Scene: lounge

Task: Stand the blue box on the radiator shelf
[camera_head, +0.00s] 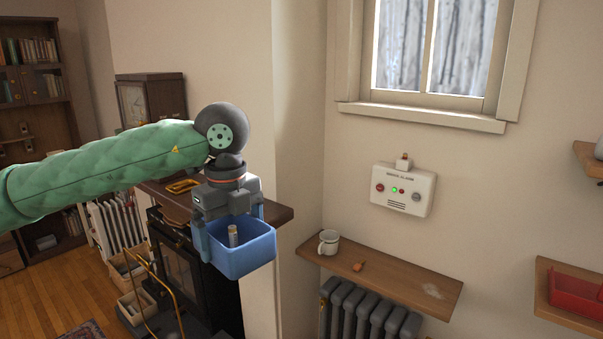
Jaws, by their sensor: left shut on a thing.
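My left gripper (227,233) comes in from the left, pointing down, and is shut on the blue box (247,262). The box is an open-topped blue bin, held upright in the air to the left of the radiator shelf. A small cylindrical thing with a light top (232,236) shows inside it. The radiator shelf (400,285) is a wooden board on the wall above a grey radiator (368,312). The far side of the box's grip is hidden by the gripper. My right gripper is not in view.
A white mug (328,242) stands at the shelf's left end, with a small orange thing (358,266) beside it. A pale patch (433,291) marks the right part; the shelf between is bare. A wooden mantel (278,213) and dark stove (180,265) are behind my gripper.

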